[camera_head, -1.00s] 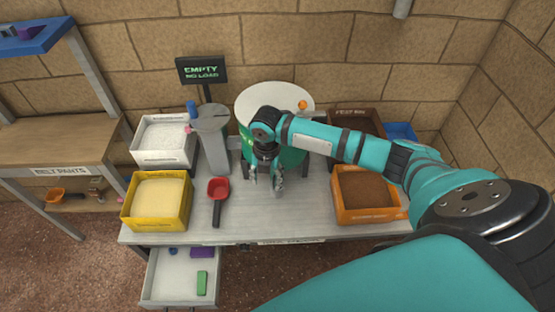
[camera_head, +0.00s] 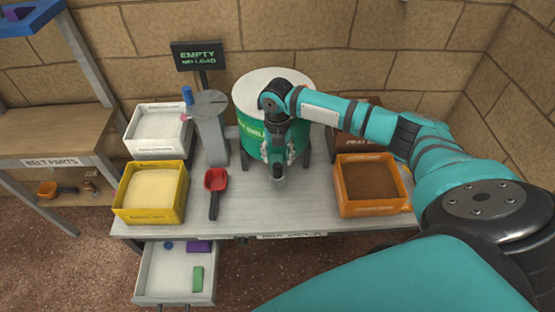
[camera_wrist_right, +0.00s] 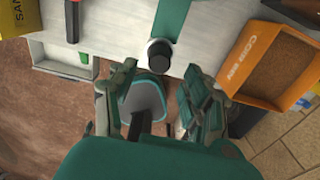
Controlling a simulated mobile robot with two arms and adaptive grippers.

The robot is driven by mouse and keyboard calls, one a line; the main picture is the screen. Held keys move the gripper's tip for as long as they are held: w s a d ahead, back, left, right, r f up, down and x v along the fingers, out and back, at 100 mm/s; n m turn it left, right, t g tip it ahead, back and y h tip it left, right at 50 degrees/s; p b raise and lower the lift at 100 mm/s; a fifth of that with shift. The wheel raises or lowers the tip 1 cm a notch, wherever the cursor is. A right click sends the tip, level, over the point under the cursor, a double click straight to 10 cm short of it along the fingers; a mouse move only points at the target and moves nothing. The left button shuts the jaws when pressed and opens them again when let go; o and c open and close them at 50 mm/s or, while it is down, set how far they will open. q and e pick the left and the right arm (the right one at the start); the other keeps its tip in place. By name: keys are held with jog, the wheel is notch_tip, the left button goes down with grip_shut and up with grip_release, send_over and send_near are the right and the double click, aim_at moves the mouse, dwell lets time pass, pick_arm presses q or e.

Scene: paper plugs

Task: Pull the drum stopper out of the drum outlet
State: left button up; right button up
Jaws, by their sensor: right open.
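The green drum (camera_head: 252,138) with a white lid stands at the back middle of the table. My right gripper (camera_head: 279,156) is in front of the drum, pointing down, open and empty. In the right wrist view the black round drum stopper (camera_wrist_right: 160,50) shows at the front of the drum (camera_wrist_right: 172,18). It lies just beyond the open fingertips (camera_wrist_right: 160,72), roughly centred between them, with no contact visible. In the head view a grey end (camera_head: 278,183) shows below the gripper; I cannot tell whether it is the stopper or outlet. My left gripper is not in view.
A yellow bin (camera_head: 124,204), a white bin (camera_head: 133,145), a red scoop (camera_head: 215,180) and a grey post (camera_head: 213,135) stand left of the drum. An orange bin (camera_head: 370,208) stands to the right. An open drawer (camera_head: 172,288) juts out at the front left.

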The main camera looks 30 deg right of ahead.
aim_at(277, 165)
jog(key=shift+f, duration=0.3)
jog(key=shift+f+b, duration=0.85)
jog(key=shift+f, duration=1.05)
grip_shut()
dwell(0.3)
